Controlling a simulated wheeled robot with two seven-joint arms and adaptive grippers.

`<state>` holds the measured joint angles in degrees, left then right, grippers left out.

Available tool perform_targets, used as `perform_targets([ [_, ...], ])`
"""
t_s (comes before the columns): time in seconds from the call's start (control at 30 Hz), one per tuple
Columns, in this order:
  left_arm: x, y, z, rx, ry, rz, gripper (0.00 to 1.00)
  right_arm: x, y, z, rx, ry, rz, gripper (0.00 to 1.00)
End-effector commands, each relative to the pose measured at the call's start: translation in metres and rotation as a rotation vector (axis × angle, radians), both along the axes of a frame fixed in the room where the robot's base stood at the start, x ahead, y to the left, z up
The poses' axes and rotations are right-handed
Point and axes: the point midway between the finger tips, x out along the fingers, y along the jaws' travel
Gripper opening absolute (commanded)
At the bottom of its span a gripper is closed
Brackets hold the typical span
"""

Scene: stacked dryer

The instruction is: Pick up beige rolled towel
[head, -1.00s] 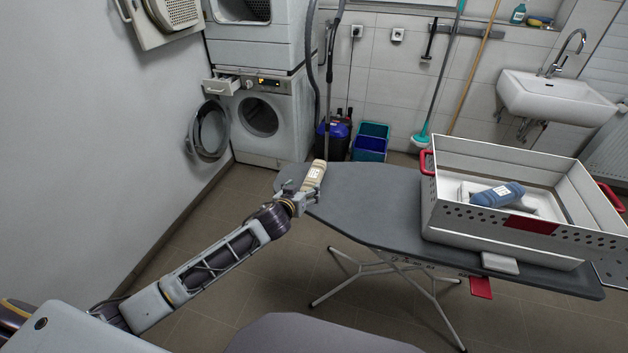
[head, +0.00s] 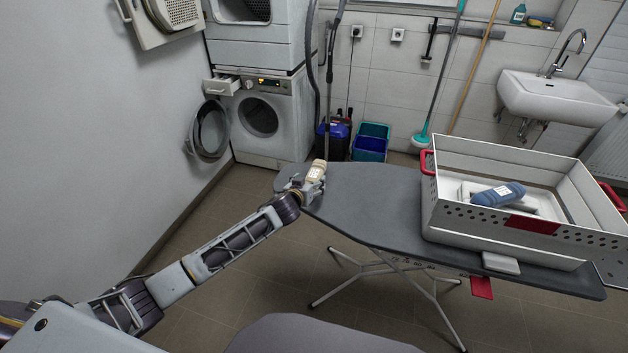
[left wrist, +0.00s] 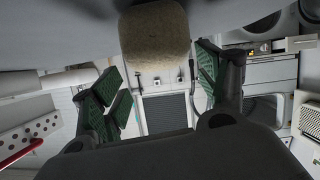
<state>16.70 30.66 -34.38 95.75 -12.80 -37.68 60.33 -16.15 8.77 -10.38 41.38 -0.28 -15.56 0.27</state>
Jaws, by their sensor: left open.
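The beige rolled towel (head: 317,169) lies at the left end of the grey ironing board (head: 370,200). My left gripper (head: 309,188) is at the towel's near end in the head view and hides its lower part. In the left wrist view the towel's round end (left wrist: 155,38) shows at the top centre. The open left gripper (left wrist: 160,88) has its green-padded fingers on either side, lower in the picture, with nothing held between them. My right gripper is not in view.
A white perforated crate (head: 455,210) with red handles stands on the board's right part and holds a blue rolled item (head: 498,194). A washing machine (head: 268,125) with its door open is at the back left. The board's middle is clear.

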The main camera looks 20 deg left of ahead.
Motion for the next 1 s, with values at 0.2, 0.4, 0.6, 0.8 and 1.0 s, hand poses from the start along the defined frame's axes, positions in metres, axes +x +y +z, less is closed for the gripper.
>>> perform_targets([
  [0.2,0.000,0.000,0.000,0.000,0.000,-0.001,0.74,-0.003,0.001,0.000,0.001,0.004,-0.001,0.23],
  [0.4,0.002,0.000,-0.001,0.000,0.000,-0.001,0.74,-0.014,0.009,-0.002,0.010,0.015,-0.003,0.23],
  [0.6,0.013,0.002,-0.006,0.000,-0.001,0.000,0.74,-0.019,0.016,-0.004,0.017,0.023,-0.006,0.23],
  [0.8,0.026,0.005,-0.014,0.000,0.000,0.000,0.74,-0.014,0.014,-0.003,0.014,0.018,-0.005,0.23],
  [1.0,0.040,0.004,-0.020,0.000,0.000,-0.001,0.74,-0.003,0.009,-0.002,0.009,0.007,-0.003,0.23],
])
